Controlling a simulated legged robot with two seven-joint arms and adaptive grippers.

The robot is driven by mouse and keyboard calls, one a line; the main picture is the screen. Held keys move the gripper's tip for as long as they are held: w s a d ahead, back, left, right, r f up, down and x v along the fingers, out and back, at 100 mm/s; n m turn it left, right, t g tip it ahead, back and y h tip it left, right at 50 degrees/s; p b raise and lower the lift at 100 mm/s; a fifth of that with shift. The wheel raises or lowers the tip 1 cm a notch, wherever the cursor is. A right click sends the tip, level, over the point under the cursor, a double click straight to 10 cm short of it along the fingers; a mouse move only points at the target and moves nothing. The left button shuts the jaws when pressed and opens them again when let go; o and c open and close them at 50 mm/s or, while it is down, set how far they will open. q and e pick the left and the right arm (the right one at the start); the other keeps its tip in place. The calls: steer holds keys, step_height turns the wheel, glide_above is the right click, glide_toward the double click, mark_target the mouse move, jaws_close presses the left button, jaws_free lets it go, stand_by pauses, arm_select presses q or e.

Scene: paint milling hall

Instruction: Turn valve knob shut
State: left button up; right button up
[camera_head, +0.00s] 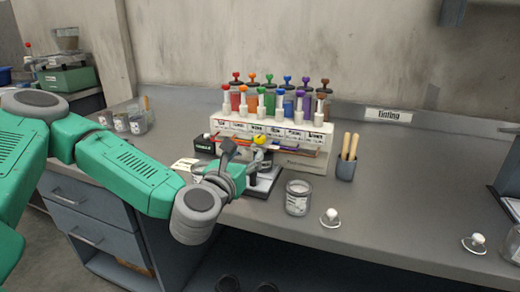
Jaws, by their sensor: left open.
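A small yellow knob (259,140) shows at the front of the white tinting dispenser (300,135), below its row of labels. I take it for the valve knob; its exact turn position is too small to tell. My left gripper (243,158) is open in front of the dispenser, with its grey fingers close to the knob on its left and lower side. I cannot tell whether they touch it. The fingers hide part of the dispenser front and of the dark scale-like stand (265,184) below. My right gripper is not in view.
Colored bottles (272,95) line the dispenser top. A jar (297,197), a white-knobbed lid (330,217) and a cup of wooden sticks (346,168) stand to the right. A black box (204,143) stands left of the dispenser. The right counter (420,190) is mostly clear.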

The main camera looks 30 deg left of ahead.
mark_target(258, 141)
arm_select(q)
steer(key=x, duration=0.8)
steer(key=shift+d+r, duration=0.25)
steer(key=shift+d, duration=0.05)
steer(key=shift+w+a, duration=0.25)
steer(key=shift+w, duration=0.35)
